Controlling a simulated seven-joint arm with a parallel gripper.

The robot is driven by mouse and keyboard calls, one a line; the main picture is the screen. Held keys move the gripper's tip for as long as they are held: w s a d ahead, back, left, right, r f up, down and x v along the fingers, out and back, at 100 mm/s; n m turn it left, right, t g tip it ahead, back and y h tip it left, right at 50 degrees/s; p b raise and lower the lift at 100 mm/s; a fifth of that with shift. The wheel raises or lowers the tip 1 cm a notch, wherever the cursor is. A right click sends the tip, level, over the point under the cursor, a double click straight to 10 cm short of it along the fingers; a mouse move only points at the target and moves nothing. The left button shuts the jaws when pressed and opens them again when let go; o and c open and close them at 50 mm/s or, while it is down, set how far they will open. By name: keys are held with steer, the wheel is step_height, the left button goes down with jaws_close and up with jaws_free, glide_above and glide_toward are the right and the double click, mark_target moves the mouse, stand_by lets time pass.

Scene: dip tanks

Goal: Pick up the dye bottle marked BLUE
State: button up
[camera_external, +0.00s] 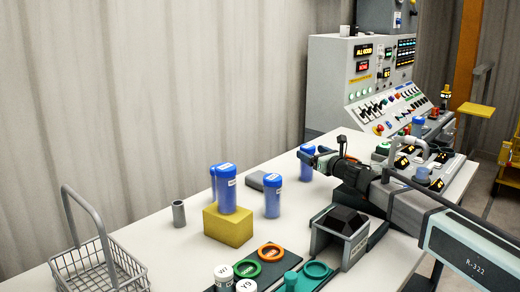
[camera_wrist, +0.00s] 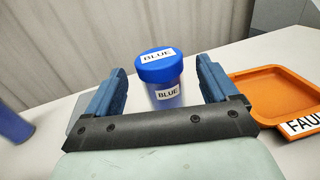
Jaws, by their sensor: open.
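The blue bottle with a blue lid, marked BLUE on lid and side (camera_wrist: 163,92), stands upright in the wrist view. It shows between my two open fingers, a little beyond the gripper bar, with gaps on both sides. My gripper (camera_wrist: 160,66) is open and holds nothing. In the external view a blue bottle (camera_external: 305,169) stands right at my gripper (camera_external: 318,160), partly hidden by it; its label is too small to read there. The lower part of the BLUE bottle is hidden by my gripper in the wrist view.
Other blue bottles stand on the table (camera_external: 273,200) and on a yellow block (camera_external: 228,232). An orange tray (camera_wrist: 275,75) with a partly cut-off label lies right of the bottle. Another blue thing (camera_wrist: 12,126) is at the left edge. A wire basket (camera_external: 98,268) stands at front left.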

steer(key=x, duration=0.3)
steer(key=shift+w+a, duration=0.1)
steer(key=shift+w, duration=0.1)
steer(key=shift+c, duration=0.3)
steer(key=c, duration=1.2)
steer(key=shift+o, duration=0.2)
steer(key=shift+r, duration=0.15)
steer(key=shift+r, duration=4.85)
